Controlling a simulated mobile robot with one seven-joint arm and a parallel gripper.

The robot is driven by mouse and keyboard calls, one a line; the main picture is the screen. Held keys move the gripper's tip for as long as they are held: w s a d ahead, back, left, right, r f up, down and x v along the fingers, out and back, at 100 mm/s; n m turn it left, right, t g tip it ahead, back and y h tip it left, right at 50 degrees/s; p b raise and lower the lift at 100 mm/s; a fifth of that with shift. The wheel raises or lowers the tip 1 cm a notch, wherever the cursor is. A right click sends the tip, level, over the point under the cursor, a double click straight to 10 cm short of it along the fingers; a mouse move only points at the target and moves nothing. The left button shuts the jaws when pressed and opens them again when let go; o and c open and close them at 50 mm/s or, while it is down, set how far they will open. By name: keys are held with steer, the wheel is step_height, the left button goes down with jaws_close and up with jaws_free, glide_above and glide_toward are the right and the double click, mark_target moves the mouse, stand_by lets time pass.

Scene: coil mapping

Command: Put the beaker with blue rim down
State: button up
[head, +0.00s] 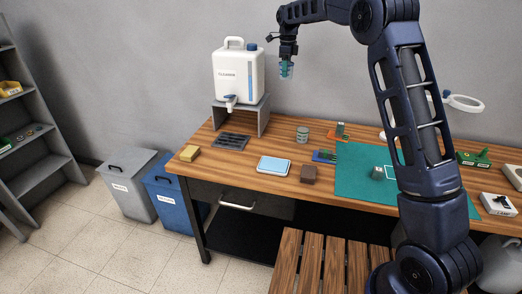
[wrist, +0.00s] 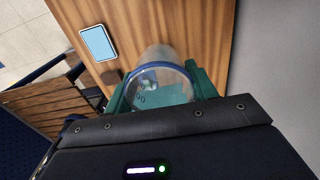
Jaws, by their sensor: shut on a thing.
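My gripper (head: 286,58) is raised above the table, to the right of the white cleaner jug. It is shut on the beaker (head: 287,71), a small clear cup that hangs below the fingers and looks bluish in the head view. In the wrist view the clear beaker (wrist: 160,68) sits between the two green fingers, with the wooden table beyond it. The beaker is well above the table and touches nothing else.
The wooden table (head: 228,171) holds a cleaner jug (head: 238,75) on a grey stand, a dark drain grid (head: 231,141), a yellow sponge (head: 189,153), a light-blue pad (head: 274,166), a brown block (head: 309,173), a grey-green can (head: 302,134) and a green mat (head: 360,190). Bare wood lies between them.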

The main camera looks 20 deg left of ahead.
steer(key=s+a, duration=0.2)
steer(key=s, duration=0.2)
steer(key=s+a, duration=0.3)
steer(key=s, duration=0.2)
steer(key=s+a, duration=0.3)
steer(key=s, duration=0.1)
steer(key=shift+s+a, duration=0.1)
steer(key=shift+s, duration=0.1)
steer(key=shift+w+f, duration=0.2)
steer(key=shift+f, duration=15.3)
steer(key=shift+f, duration=0.1)
steer(key=o, duration=1)
step_height(320, 180, up, 12)
steer(key=shift+r, duration=0.15)
